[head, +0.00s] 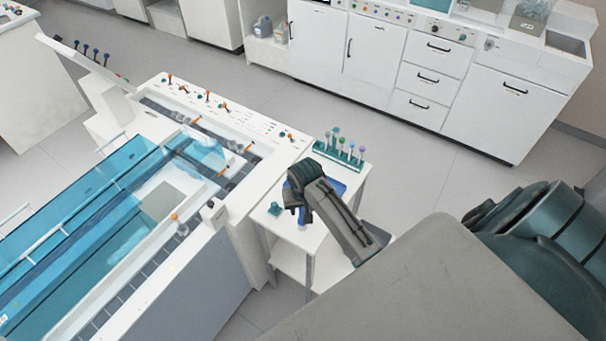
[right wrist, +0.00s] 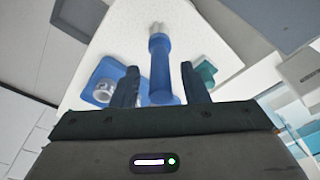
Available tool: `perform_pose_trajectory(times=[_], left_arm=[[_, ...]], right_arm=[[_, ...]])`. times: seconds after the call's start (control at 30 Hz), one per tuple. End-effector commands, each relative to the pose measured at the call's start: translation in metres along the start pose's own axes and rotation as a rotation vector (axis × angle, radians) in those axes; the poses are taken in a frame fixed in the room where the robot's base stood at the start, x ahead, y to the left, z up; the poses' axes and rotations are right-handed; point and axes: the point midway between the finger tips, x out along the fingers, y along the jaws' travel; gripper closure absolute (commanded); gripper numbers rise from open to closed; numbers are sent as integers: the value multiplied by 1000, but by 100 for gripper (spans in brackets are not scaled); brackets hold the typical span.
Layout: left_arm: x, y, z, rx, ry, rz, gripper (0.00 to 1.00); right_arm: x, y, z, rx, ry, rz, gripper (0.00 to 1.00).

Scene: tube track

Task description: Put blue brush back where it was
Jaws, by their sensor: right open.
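The blue brush (right wrist: 160,68), with a blue handle and a pale tip, is in the right wrist view between the two fingers of my right gripper (right wrist: 159,72). The fingers are apart, with a visible gap on each side of the brush. In the head view my right gripper (head: 298,206) is over the small white side table (head: 308,240) and hides most of the brush. A blue tray (right wrist: 104,78) lies beside the brush, with a white ring-shaped item (right wrist: 104,91) in it. I cannot tell whether the brush touches the tray. My left gripper is not in view.
A green rack (head: 338,157) with several coloured-top tubes stands at the table's back. A small teal block (head: 275,209) is at its left, also in the right wrist view (right wrist: 205,72). A white machine (head: 240,185) with blue clear covers stands close on the left.

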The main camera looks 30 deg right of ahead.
Motion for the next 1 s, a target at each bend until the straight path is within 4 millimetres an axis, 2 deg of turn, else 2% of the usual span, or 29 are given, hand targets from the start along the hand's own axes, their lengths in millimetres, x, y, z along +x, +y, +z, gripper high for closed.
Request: perform_pose_trajectory(times=[0.3,0.5,0.7,1.0], left_arm=[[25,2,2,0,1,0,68],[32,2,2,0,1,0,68],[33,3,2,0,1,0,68],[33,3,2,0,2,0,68]], right_arm=[[-64,0,-1,-1,7,-2,59],[-94,0,0,0,3,-1,59],[-104,0,0,0,1,0,59],[-104,0,0,0,0,0,59]])
